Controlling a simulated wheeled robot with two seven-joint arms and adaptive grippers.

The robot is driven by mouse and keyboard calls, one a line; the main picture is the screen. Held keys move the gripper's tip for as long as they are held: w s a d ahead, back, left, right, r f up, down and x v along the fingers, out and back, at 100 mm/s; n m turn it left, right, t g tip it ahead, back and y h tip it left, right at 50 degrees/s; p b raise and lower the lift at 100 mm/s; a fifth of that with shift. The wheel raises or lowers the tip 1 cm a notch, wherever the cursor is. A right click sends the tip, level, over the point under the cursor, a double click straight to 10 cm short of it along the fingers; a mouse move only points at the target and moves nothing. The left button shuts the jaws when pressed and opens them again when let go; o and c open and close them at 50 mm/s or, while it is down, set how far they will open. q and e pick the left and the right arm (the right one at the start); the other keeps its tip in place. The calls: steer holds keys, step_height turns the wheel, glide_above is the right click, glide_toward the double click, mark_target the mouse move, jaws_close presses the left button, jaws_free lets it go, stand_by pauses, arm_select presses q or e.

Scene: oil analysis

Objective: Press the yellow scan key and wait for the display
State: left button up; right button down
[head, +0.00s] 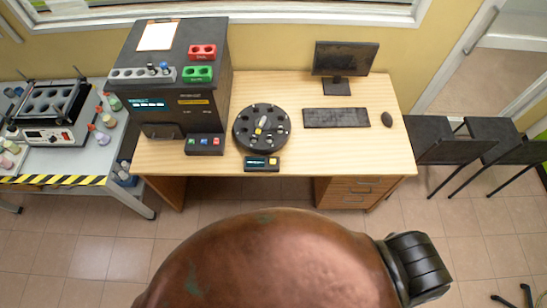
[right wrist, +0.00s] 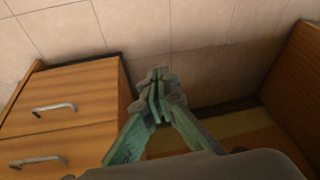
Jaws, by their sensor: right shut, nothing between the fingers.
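The yellow scan key (head: 273,160) sits on the right end of a small dark scanner box (head: 257,169) at the front edge of the wooden desk. A small lit display (head: 256,162) is beside the key; its text is too small to read. My right gripper (right wrist: 157,88) shows in the right wrist view, shut and empty, below the desk top near the drawers. It is apart from the key. My left gripper is not in view.
A black round carousel (head: 262,129) stands just behind the scanner box. A large black analyser (head: 179,85) with a three-button panel (head: 204,144) is to the left. A monitor (head: 345,62), keyboard (head: 336,117) and mouse (head: 387,119) are right. Drawers (right wrist: 55,112) stand below the desk.

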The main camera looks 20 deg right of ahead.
steer(key=w+a+r+m+t+y+p, duration=0.1)
steer(key=w+a+r+p, duration=0.2)
steer(key=w+r, duration=0.55)
steer(key=w+a+r+m+t+p, duration=0.1)
steer(key=w+a+r+p, duration=0.1)
steer(key=w+r, duration=0.6)
step_height(320, 180, up, 22)
steer(key=m+t+y+p, duration=0.2)
steer(key=p, duration=0.4)
glide_above(274, 162)
steer(key=shift+r, duration=0.1)
step_height(274, 162, down, 7)
steer(key=b, duration=0.7)
steer(key=shift+s+f+b, duration=0.1)
steer(key=shift+f+b, duration=0.1)
steer(key=shift+b, duration=0.1)
steer(key=shift+f+b, duration=0.4)
steer(key=shift+f, duration=0.3)
steer(key=shift+f, duration=0.2)
steer(key=shift+f, duration=0.2)
